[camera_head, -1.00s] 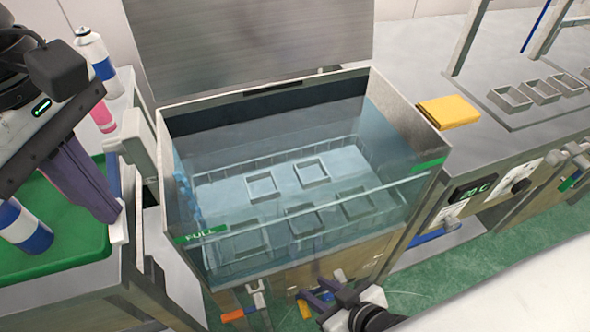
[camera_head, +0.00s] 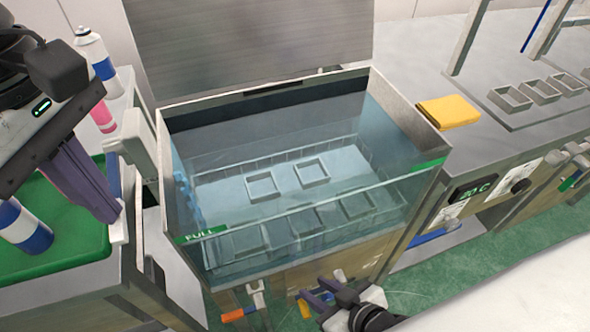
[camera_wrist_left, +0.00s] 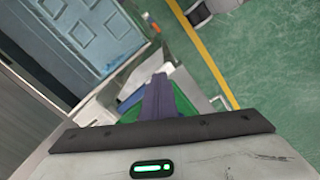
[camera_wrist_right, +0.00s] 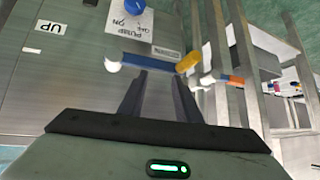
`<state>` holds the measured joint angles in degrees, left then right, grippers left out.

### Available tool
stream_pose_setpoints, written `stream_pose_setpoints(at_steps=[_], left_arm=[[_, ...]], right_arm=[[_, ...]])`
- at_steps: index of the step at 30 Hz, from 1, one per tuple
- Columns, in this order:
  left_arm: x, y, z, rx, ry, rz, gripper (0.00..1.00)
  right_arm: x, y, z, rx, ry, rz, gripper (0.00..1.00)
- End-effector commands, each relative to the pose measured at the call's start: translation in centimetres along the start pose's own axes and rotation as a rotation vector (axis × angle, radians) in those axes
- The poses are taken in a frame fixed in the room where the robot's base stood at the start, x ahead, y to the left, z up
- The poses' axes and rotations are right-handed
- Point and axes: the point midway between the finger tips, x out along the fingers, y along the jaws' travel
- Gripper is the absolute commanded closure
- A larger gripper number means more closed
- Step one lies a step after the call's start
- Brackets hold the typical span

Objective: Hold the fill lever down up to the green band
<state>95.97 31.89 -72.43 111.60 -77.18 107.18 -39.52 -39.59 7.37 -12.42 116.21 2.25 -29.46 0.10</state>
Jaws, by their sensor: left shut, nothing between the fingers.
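The glass-fronted tank (camera_head: 172,190) holds water over a wire basket with square slots. A green band marked FULL (camera_head: 201,233) sits at its front left; another green band (camera_head: 428,165) is at its right. Below are a lever with an orange end (camera_head: 232,315) and a second orange end (camera_head: 304,309). In the right wrist view, a blue lever with a yellow-orange end (camera_wrist_right: 188,63) lies just past my open right gripper (camera_wrist_right: 160,82). I cannot tell contact or which lever is fill. The right gripper also shows in the head view (camera_head: 319,293). My left gripper (camera_head: 112,214) is shut and empty.
A green tray (camera_head: 75,258) with a blue-and-white can (camera_head: 25,228) is at the left. A temperature display (camera_head: 473,190) and knob (camera_head: 521,186) face the front. A pump knob (camera_wrist_right: 133,6) is above the blue lever.

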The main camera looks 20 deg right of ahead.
Motion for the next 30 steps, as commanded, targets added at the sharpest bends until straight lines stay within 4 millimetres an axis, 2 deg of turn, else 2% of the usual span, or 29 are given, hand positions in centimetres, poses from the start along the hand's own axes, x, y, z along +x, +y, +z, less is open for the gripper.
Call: stream_pose_setpoints(at_steps=[11,24,30], left_arm=[[0.0,0.0,0.0,0.000,0.000,-0.001,1.00],[-2.1,-0.3,0.2,0.000,0.000,-0.002,1.00],[-2.0,-0.3,0.2,0.001,0.000,-0.002,1.00]], right_arm=[[0.0,0.1,0.1,-0.003,-0.003,0.002,0.69],[-0.4,0.3,-0.1,-0.006,-0.017,0.007,0.69],[-0.3,0.3,0.0,-0.004,-0.017,0.007,0.69]])
